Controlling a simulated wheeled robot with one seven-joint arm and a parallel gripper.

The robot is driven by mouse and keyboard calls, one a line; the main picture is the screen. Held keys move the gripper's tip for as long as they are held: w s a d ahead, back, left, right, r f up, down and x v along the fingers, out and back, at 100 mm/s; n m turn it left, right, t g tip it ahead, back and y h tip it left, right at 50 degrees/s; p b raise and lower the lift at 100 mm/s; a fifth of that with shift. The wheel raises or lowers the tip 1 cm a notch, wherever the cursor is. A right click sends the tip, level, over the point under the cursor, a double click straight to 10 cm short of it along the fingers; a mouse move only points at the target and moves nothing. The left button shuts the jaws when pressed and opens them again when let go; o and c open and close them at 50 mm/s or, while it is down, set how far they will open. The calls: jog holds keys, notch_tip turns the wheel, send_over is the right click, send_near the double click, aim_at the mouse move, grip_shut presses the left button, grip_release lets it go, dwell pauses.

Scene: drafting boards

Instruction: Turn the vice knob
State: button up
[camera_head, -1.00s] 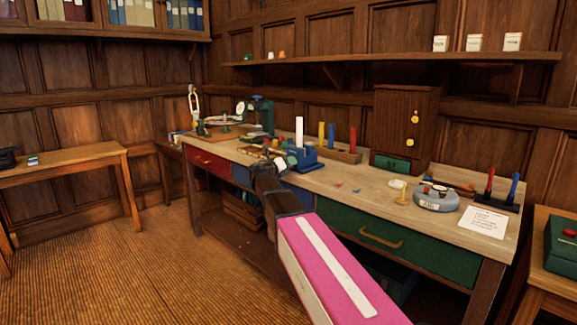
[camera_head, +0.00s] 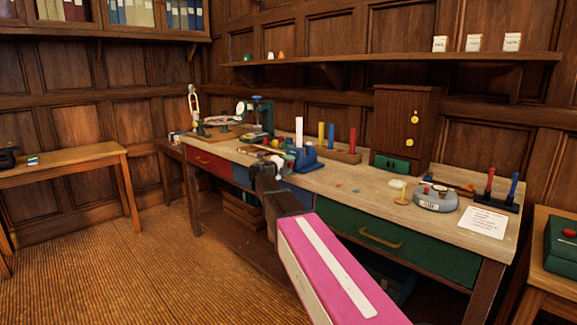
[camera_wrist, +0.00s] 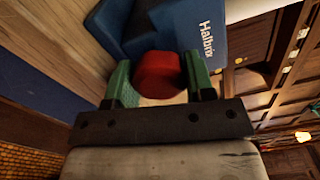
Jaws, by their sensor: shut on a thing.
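The blue vice (camera_head: 308,160) stands near the front edge of the workbench in the head view, partly behind my gripper (camera_head: 276,166). In the wrist view its blue body (camera_wrist: 185,30) fills the top and carries a white label, "Halbrix". The red vice knob (camera_wrist: 158,74) sticks out from the body towards me. My gripper (camera_wrist: 160,85) has green finger pads on either side of the knob and is shut on it. In the head view the knob is hidden.
The wooden workbench (camera_head: 350,200) also bears a rack (camera_head: 345,154) with coloured rods behind the vice and a brown cabinet (camera_head: 402,115) farther right. A grey round device (camera_head: 436,200) stands at the right. Floor in front is clear.

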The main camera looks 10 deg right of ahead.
jog(key=shift+f, duration=0.1)
dwell(0.3)
jog(key=o, duration=0.9)
